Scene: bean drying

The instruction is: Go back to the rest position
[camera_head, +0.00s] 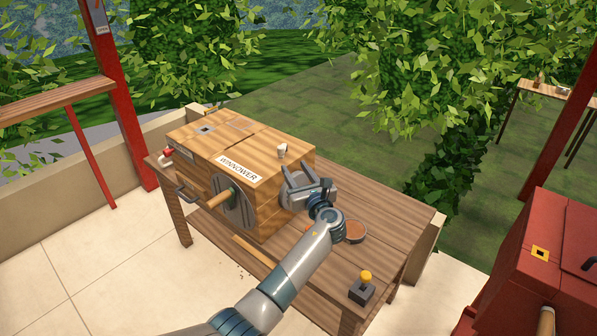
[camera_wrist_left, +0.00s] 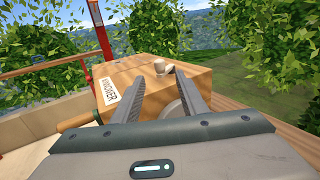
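My left gripper (camera_head: 305,175) is at the right end of the wooden winnower (camera_head: 250,160), reached over the table. In the left wrist view its two fingers (camera_wrist_left: 166,100) stand well apart with nothing between them, so it is open and empty. The winnower also shows beyond the fingers in the left wrist view (camera_wrist_left: 135,85). A small white cup-like piece (camera_head: 282,151) is on the winnower's top near its right end. My right gripper is not in view.
The winnower stands on a wooden table (camera_head: 395,205). A round brown dish (camera_head: 355,232) and a yellow-knobbed control (camera_head: 362,287) are to the right of my arm. A red machine (camera_head: 555,250) stands at the right. A low wall (camera_head: 60,205) runs along the left.

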